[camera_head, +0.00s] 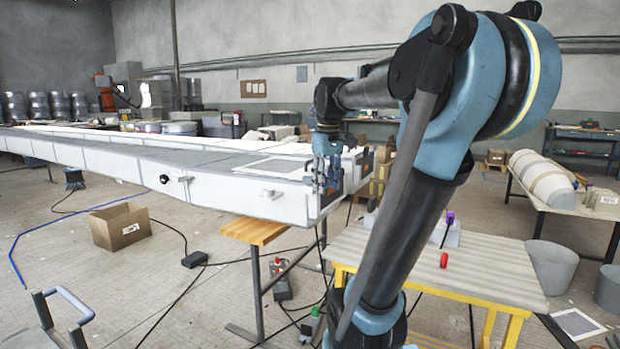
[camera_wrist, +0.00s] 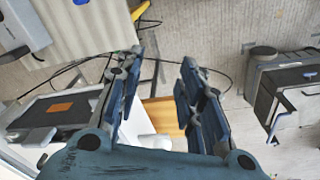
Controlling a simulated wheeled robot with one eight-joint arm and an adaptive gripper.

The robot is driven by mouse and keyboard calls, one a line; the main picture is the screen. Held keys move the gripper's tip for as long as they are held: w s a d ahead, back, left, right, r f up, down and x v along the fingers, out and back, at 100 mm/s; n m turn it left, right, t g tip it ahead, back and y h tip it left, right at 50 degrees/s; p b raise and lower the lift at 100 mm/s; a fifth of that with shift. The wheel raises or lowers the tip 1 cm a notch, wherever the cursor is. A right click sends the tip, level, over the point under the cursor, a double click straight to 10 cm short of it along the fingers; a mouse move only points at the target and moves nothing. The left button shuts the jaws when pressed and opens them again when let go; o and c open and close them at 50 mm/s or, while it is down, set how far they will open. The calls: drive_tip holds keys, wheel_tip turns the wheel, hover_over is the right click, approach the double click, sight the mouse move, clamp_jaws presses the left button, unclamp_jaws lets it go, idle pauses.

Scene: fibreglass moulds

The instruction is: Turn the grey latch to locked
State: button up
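My gripper (camera_head: 321,185) is at the near right end of the long white mould (camera_head: 120,160) in the head view. In the wrist view my gripper (camera_wrist: 162,70) has its two fingers wide apart with nothing between the tips. A pale grey latch-like handle (camera_head: 269,193) sticks out of the mould's side, left of my gripper and apart from it. A second small fitting (camera_head: 179,179) is further left, beside a black knob (camera_head: 164,179). A pale rounded piece (camera_wrist: 152,141) shows low between the fingers; I cannot tell whether it is the latch. Lock positions are not readable.
A wooden-topped trestle (camera_head: 254,230) stands under the mould's end; its top also shows in the wrist view (camera_wrist: 165,115). A yellow-framed table (camera_head: 470,265) stands to the right with a red item (camera_head: 444,260). A cardboard box (camera_head: 120,227) and cables lie on the floor.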

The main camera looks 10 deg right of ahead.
drive_tip(key=w+a+r+n+g, duration=0.1)
drive_tip(key=w+r+n, duration=0.2)
drive_tip(key=w+r, duration=0.5)
drive_tip(key=w+a+r+n, duration=0.2)
drive_tip(key=w+r, duration=0.5)
drive_tip(key=w, duration=0.3)
drive_tip(key=f, duration=1.7)
drive_tip(key=shift+d+f, duration=0.25)
drive_tip(key=shift+c, duration=0.2)
clamp_jaws()
